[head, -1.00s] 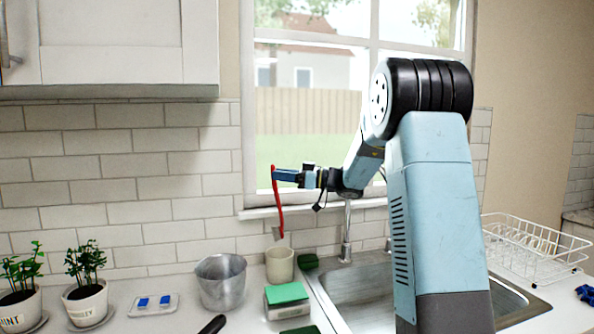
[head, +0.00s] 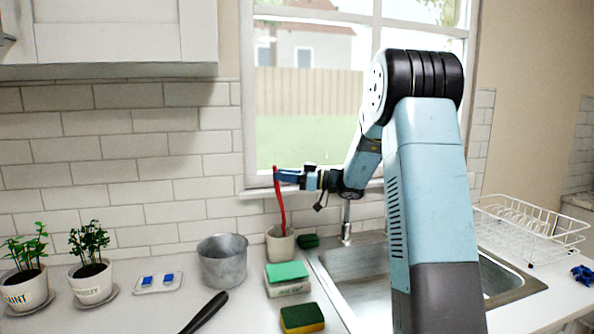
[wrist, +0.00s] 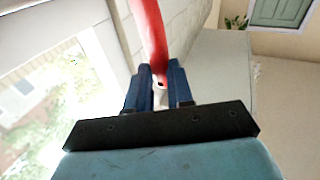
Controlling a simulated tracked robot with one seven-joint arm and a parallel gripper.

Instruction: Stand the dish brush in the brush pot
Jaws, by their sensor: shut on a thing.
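The dish brush (head: 281,205) has a long red handle and hangs nearly upright, tilted slightly. My gripper (head: 283,175) is shut on the upper part of its handle. The brush pot (head: 280,248) is a pale beige cup on the counter beside the sink, directly below. The brush's lower end overlaps the pot's mouth and seems to be inside it; its tip is hidden. In the wrist view, the blue fingers of my gripper (wrist: 160,90) close on the red brush handle (wrist: 150,35); the pot is not visible there.
A metal pot (head: 222,262) stands just left of the brush pot. A boxed green sponge (head: 287,278), a green-yellow sponge (head: 302,319) and a dark green sponge (head: 308,241) are close by. The faucet (head: 346,222) and sink (head: 360,275) lie right; the window is behind.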

